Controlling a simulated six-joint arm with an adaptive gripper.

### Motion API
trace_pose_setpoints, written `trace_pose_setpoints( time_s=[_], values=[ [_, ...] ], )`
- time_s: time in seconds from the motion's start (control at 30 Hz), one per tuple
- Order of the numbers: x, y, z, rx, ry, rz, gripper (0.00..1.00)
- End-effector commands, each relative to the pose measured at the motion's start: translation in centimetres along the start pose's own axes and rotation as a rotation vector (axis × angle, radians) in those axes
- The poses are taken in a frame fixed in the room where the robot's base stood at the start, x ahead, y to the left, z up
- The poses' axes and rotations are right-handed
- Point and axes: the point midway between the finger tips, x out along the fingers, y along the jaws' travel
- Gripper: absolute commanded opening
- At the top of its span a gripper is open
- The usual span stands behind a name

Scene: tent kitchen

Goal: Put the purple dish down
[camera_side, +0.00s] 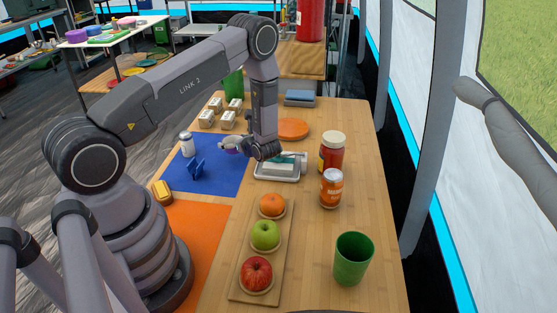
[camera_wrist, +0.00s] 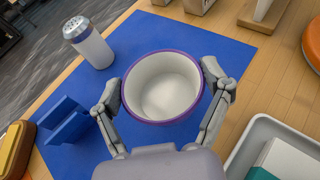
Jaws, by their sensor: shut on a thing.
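The purple dish (camera_wrist: 162,88) is a round bowl with a white inside and a purple rim. In the wrist view it is upright between the fingers of my gripper (camera_wrist: 163,80), which is shut on it, one finger at each side. In the side view the dish (camera_side: 232,150) is small and partly hidden by my gripper (camera_side: 236,144). It is over the blue mat (camera_side: 221,177), toward its far right part. I cannot tell whether its base touches the mat.
On the mat stand a salt shaker (camera_side: 187,143) and a blue holder (camera_side: 196,168). A metal tray (camera_side: 263,173) with a packet is close on the right. White boxes (camera_side: 228,119) stand behind. The mat's near part is bare. Fruit on a board (camera_side: 246,288) is nearer.

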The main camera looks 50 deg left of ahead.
Motion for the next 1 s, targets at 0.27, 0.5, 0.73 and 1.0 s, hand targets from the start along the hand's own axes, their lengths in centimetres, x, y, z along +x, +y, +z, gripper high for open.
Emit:
trace_pose_setpoints(
  time_s=[0.27,0.5,0.73,1.0],
  values=[
    [1.6,-0.4,-3.1,0.001,0.001,0.001,0.41],
    [1.7,-0.5,-3.3,-0.001,0.000,0.000,0.41],
    [1.8,-0.5,-3.6,-0.001,0.001,0.000,0.85],
    [1.8,-0.4,-3.6,0.000,0.001,0.000,1.00]
  ],
)
